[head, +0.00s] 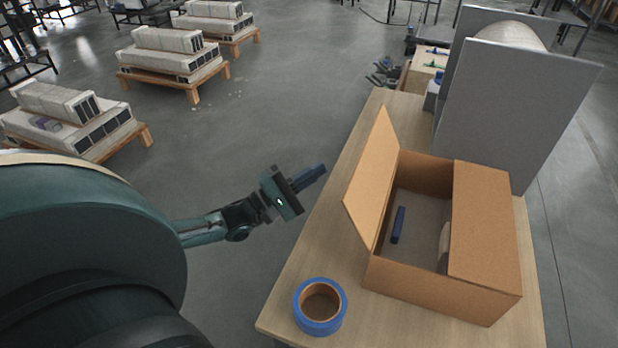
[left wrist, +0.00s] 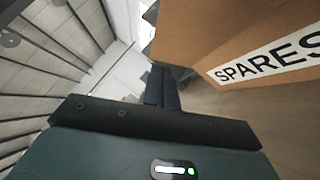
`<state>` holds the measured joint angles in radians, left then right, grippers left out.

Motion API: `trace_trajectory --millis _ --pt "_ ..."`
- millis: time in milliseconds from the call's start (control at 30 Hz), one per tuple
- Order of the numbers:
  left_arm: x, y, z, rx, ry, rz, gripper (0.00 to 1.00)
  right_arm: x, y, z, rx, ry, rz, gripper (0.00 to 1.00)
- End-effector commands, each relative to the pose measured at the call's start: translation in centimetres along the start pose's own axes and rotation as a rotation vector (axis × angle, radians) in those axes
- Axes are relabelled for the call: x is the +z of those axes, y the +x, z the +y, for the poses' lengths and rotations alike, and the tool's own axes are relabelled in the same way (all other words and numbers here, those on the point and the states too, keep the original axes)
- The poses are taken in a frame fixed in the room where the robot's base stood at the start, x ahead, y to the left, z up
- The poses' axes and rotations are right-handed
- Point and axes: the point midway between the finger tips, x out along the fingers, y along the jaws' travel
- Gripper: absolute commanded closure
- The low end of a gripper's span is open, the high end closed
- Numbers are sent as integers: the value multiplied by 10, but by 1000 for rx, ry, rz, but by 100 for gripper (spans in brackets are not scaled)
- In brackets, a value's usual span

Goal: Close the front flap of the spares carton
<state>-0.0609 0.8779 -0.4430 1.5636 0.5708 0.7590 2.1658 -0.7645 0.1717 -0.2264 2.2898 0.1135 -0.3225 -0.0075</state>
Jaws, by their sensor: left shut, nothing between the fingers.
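The open-topped brown spares carton (head: 400,282) stands on the wooden table. Its left flap (head: 374,180) stands up and leans outward. Its right flap (head: 481,222) lies over the right part of the opening. A blue item (head: 398,225) and a pale item (head: 443,247) lie inside, the pale one partly hidden. My left gripper (head: 318,172) is shut and empty, left of the raised flap and apart from it. In the left wrist view the shut fingers (left wrist: 161,82) are beside a brown carton face (left wrist: 220,35) with a SPARES label (left wrist: 268,63). My right gripper is out of view.
A blue tape roll (head: 320,307) lies on the table (head: 300,262) near its front left corner. A grey panel (head: 505,110) stands behind the carton. Loaded pallets (head: 170,66) are on the floor at the left. Floor beside the table's left edge is clear.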

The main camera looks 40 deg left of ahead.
Motion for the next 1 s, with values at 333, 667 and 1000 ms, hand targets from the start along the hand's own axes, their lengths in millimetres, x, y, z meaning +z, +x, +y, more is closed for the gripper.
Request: trace_trajectory --millis 333,667,1000 --pt "13 67 1 2 -4 -1 100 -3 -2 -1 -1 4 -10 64" --pt "29 83 0 -1 1 1 100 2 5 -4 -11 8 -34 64" --pt "29 83 0 -3 3 1 100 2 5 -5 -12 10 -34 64"
